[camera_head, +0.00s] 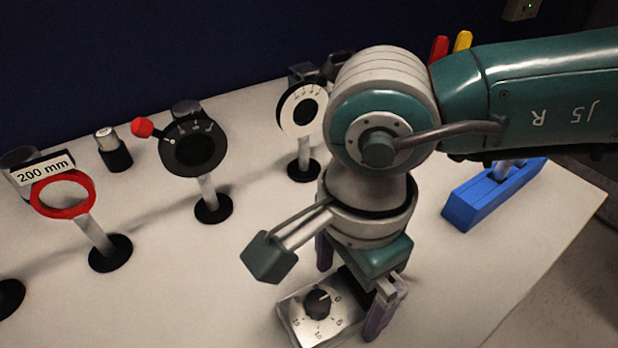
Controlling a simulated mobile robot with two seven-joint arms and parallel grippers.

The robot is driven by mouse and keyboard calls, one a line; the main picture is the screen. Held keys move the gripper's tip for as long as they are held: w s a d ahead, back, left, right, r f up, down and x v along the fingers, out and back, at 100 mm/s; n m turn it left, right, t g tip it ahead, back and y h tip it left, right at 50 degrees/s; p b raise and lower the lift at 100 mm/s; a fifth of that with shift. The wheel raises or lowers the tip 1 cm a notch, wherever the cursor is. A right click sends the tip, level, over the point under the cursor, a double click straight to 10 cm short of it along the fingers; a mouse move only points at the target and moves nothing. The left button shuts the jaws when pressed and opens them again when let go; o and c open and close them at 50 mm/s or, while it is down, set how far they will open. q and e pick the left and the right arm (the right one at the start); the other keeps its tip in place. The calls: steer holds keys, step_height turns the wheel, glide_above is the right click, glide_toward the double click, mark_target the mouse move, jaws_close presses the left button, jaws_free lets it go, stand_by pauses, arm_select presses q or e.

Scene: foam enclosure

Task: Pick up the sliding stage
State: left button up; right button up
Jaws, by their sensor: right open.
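A flat grey box with a black dial knob and printed numbers (300,325) sits on the pale table at the bottom centre. It seems to be the sliding stage, but I cannot be sure. My right gripper (352,285) points down over its far right part. Its fingers are open, one behind the box and one at its right side. A dark part of the box lies between them. Whether a finger touches it I cannot tell. The wrist hides some of the box. My left gripper is not in view.
On the pale table (180,290) stand a red ring mount labelled 200 mm (63,195), a black dial mount (193,150), a white dial mount (300,108) and a small black-and-silver cylinder (113,152). A blue holder (480,197) lies right. The front right table is clear.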

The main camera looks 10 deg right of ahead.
step_height(320, 180, down, 2)
steer(key=shift+f, duration=0.1)
jaws_close()
stand_by(0.8)
